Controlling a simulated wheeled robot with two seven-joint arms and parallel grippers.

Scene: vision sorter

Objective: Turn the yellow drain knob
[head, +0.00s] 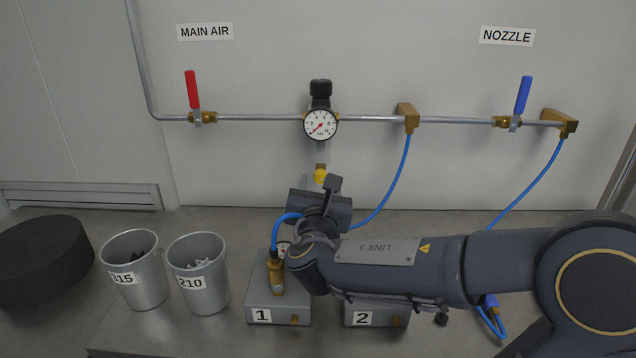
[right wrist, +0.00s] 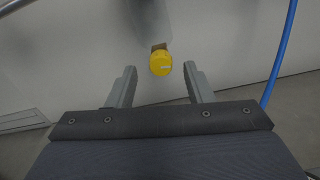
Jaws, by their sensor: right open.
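The yellow drain knob (head: 320,175) hangs at the bottom of the regulator below the round pressure gauge (head: 320,125) in the head view. In the right wrist view the yellow knob (right wrist: 161,64) shows between and a little beyond my two fingertips. My right gripper (right wrist: 158,72) is open, with one finger on each side of the knob and gaps on both sides. I cannot tell whether the fingertips reach as far as the knob. My left gripper is not in view.
A red-handled valve (head: 193,92) and a blue-handled valve (head: 522,97) sit on the wall pipe. Blue hoses (head: 389,180) hang near my right arm. Two grey cups (head: 135,270) and box 1 (head: 262,300) stand on the bench, with box 2 (head: 375,315) under my arm.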

